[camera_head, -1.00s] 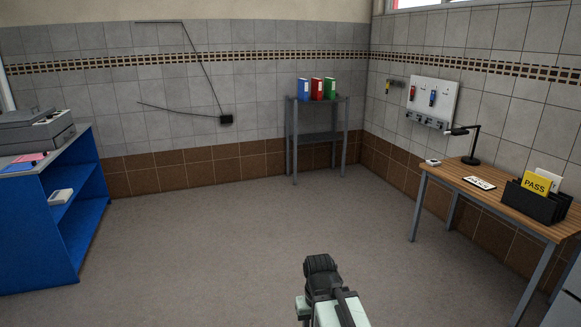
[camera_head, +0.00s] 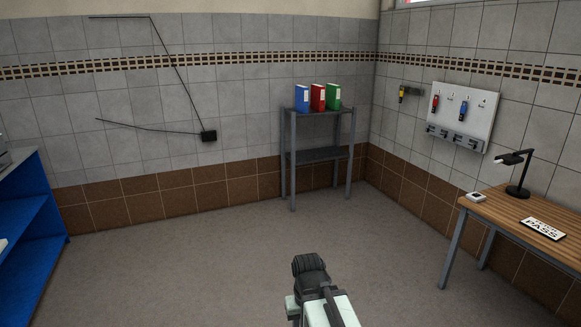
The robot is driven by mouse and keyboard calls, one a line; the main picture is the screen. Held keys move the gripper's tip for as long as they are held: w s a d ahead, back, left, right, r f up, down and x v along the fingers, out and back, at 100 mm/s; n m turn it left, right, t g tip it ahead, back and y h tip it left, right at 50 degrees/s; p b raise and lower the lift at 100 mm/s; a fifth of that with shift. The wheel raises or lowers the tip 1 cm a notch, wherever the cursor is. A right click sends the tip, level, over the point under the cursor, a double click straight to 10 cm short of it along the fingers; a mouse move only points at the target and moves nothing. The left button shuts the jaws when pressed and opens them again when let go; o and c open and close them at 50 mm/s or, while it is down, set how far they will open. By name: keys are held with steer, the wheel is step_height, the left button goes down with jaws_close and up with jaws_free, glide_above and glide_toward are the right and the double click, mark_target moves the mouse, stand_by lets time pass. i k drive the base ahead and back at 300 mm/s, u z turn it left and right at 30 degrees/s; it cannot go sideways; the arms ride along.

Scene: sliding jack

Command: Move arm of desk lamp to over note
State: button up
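A black desk lamp (camera_head: 521,178) stands on the wooden desk (camera_head: 507,208) at the right. Its arm leans up from the base, and its head (camera_head: 511,158) points left, towards the small white device. A white note (camera_head: 543,229) with black print lies flat on the desk, in front of and to the right of the lamp base. The lamp head is not over it. My arm's end, with my gripper (camera_head: 308,266), shows at the bottom centre, far from the desk. Its fingers cannot be made out.
A small white device (camera_head: 476,197) lies at the desk's left corner. A grey metal shelf (camera_head: 318,154) with several binders stands at the back wall. A blue shelf unit (camera_head: 30,215) is at the left. The floor (camera_head: 200,260) between is clear.

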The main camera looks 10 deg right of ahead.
mark_target(510, 159)
steer(key=u, duration=0.05)
steer(key=i, duration=0.75)
steer(key=z, duration=1.5)
steer(key=i, duration=2.6)
steer(key=u, duration=1.7)
